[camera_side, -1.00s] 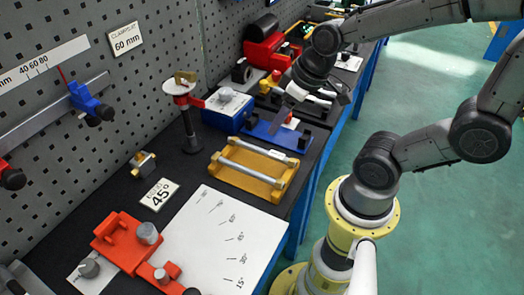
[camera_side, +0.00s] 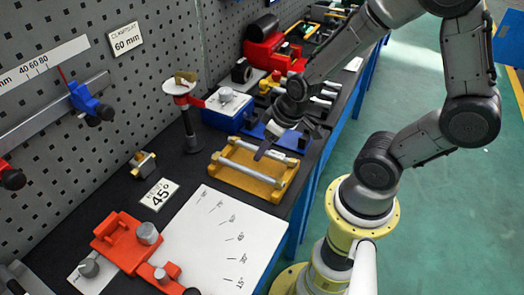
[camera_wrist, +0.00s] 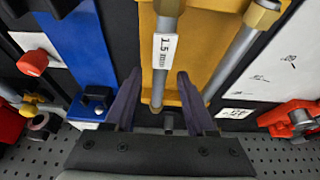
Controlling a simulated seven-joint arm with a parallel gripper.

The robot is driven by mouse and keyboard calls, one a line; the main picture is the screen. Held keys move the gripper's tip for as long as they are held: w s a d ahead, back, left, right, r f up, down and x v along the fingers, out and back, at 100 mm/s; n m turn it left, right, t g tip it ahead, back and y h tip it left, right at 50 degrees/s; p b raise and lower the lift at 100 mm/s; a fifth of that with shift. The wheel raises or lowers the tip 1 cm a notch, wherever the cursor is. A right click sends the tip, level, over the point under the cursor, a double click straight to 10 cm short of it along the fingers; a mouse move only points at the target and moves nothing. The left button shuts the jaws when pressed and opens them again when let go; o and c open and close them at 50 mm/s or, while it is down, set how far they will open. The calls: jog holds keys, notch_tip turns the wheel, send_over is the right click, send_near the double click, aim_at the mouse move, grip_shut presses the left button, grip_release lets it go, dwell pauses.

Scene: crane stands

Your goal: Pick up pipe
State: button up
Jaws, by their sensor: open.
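Two silver pipes lie side by side on a yellow rack (camera_side: 242,182). The far pipe (camera_side: 245,147) bears a white tag, seen as "1.5 mm" in the wrist view, and the near pipe (camera_side: 245,172) lies parallel to it. The other pipe (camera_wrist: 235,55) is to the right. I cannot tell how far above the pipe the fingertips are.
A blue fixture (camera_wrist: 82,40) lies just left of the rack in the wrist view. In the side view a red-topped stand (camera_side: 187,115), a white protractor board (camera_side: 225,235) and a red clamp fixture (camera_side: 125,243) are nearby. A grey pegboard (camera_side: 45,130) bounds the bench.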

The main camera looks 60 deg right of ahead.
grip_shut()
dwell(1.4)
